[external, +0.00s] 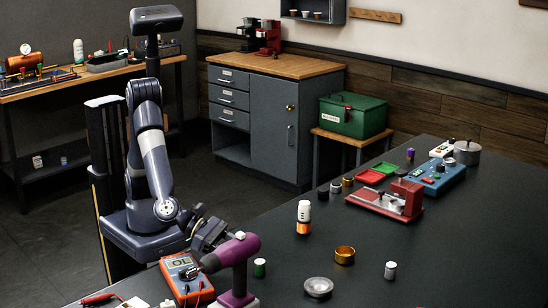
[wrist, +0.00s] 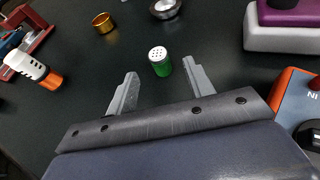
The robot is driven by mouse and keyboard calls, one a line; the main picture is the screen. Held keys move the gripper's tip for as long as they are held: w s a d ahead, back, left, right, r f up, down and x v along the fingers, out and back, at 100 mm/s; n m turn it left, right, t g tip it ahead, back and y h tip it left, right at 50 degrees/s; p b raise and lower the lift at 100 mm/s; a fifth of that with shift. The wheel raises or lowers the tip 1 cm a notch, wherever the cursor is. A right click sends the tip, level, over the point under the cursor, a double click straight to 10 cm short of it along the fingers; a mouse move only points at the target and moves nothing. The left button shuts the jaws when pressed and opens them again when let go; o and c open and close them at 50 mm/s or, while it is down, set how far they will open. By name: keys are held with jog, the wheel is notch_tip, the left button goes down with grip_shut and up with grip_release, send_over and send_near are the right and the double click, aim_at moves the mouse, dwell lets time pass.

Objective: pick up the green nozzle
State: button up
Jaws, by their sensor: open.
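The green nozzle (wrist: 160,62) is a small green cylinder with a white perforated top. It stands upright on the black table in the wrist view, just beyond and between my fingertips. In the external view the green nozzle (external: 259,267) stands near the table's front, beside the purple drill. My gripper (wrist: 160,82) is open and empty, with its two grey fingers apart, and nothing is between them. In the external view my gripper (external: 212,240) is low over the table edge, partly behind the drill and the multimeter.
The orange multimeter (external: 187,277) and purple drill (external: 238,265) stand close to the nozzle.

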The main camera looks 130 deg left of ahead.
aim_at(258, 261)
jog(key=shift+r+p+x, duration=0.15)
jog(key=shift+p+x, duration=0.15)
jog(key=shift+x, duration=1.05)
jog(key=shift+r+p+x, duration=0.1)
jog(key=shift+p+x, duration=0.15)
jog(key=shift+x, duration=1.1)
jog(key=shift+a, duration=0.1)
jog(key=shift+c, duration=0.2)
jog(key=c, duration=1)
